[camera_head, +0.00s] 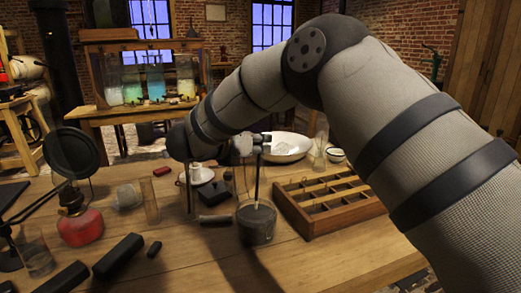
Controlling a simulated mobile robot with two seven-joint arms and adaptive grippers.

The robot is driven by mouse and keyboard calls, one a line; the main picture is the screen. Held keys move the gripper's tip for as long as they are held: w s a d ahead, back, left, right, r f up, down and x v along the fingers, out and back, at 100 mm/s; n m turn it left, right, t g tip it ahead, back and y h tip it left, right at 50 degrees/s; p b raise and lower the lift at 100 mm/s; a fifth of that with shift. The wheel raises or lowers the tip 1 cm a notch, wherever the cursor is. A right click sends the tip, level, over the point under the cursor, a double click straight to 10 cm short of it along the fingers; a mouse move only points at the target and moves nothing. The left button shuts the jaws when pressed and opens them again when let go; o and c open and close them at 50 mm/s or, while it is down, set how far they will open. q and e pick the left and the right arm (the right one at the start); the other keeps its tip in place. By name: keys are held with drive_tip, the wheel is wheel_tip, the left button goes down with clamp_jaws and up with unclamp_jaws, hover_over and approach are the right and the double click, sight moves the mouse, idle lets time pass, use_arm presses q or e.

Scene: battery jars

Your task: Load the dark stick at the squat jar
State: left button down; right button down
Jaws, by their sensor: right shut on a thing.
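My right gripper (250,147) is above the middle of the table, shut on a thin dark stick (258,178) that hangs nearly upright. Below it stands a squat glass jar (256,232) with dark grey contents. The stick's lower end overlaps the jar's mouth in the picture; I cannot tell how deep it reaches or whether it touches anything. The gripper's fingers are small and partly hidden by its own body. My left gripper is not in view.
A compartmented wooden tray (312,229) lies right of the jar. A dark block (213,193) and a grey cylinder (215,218) lie left of it. A red-based lamp (80,230), a glass tumbler (36,257) and dark bars (118,255) stand further left.

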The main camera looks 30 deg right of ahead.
drive_tip(key=shift+r+p, duration=0.4)
drive_tip(key=shift+r, duration=2.2)
drive_tip(key=shift+a+f, duration=0.1)
drive_tip(key=shift+f, duration=0.05)
